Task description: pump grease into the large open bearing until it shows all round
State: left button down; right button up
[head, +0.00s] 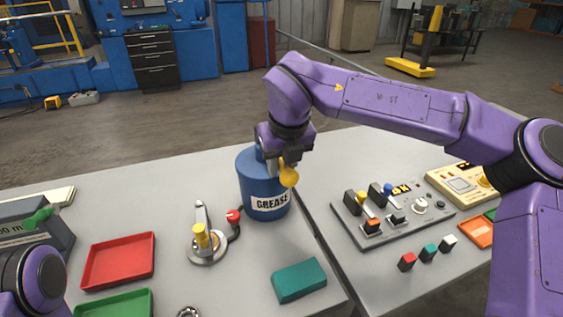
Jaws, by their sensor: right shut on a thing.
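The blue drum marked GREASE (250,180) stands upright near the right edge of the left table. My right gripper (286,160) is at the drum's top and shut on a yellow pump handle (289,177), and it hides part of the lid. Left of the drum, a round metal piece (207,253) sits on the table with a yellow-tipped lever on it. A dark hose with a red knob (233,215) stands beside it. I cannot tell if this is the large open bearing, and no grease shows. A small ring (188,313) is cut by the bottom edge.
A red tray (118,262), a green tray (115,303) and a teal block (299,281) lie on the left table. A switch panel (395,225), a beige device (462,184) and small coloured blocks (428,253) are on the right table. A grey box (35,240) stands far left.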

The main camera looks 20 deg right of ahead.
jog(key=shift+s+b+x, duration=0.25)
jog(key=shift+b+x, duration=0.55)
jog(key=shift+x, duration=0.4)
jog(key=shift+w+r+p, duration=0.2)
jog(key=shift+r+p, duration=2.15)
jog(key=shift+r, duration=0.35)
jog(key=o, duration=0.8)
jog(key=shift+s, duration=0.15)
notch_tip(320, 180, up, 7)
jog(key=p, duration=0.6)
